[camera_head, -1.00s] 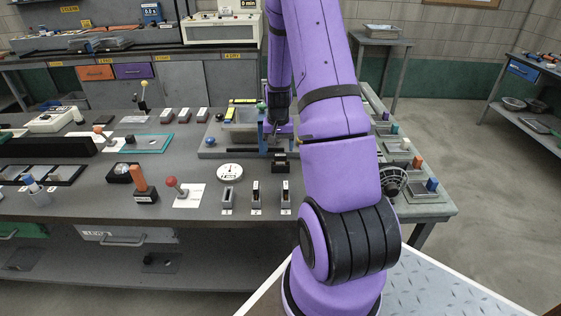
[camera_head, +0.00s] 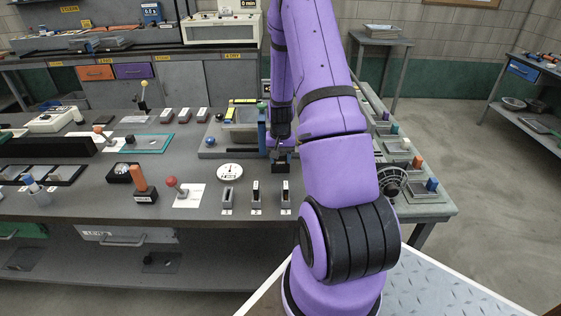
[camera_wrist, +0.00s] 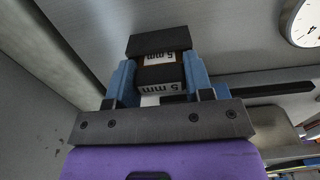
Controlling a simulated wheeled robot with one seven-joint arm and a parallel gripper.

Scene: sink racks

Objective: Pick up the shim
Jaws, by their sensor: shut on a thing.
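The shim (camera_wrist: 160,75) shows in the wrist view as a small dark block with a white "5 mm" label, between my blue fingers. My gripper (camera_wrist: 158,78) is shut on it. A second dark block (camera_wrist: 160,43), also with a "5 mm" label, shows just beyond it; I cannot tell whether the two touch. In the head view my gripper (camera_head: 281,152) points down at a small dark block (camera_head: 281,167) on the bench, behind the three small slotted blocks. The fingertips are too small there to make out.
A grey fixture (camera_head: 240,133) with a blue upright stands close behind and left of my gripper. A round white dial (camera_head: 230,171) lies to the left. Slotted blocks (camera_head: 256,198) stand near the front edge of the bench (camera_head: 330,211).

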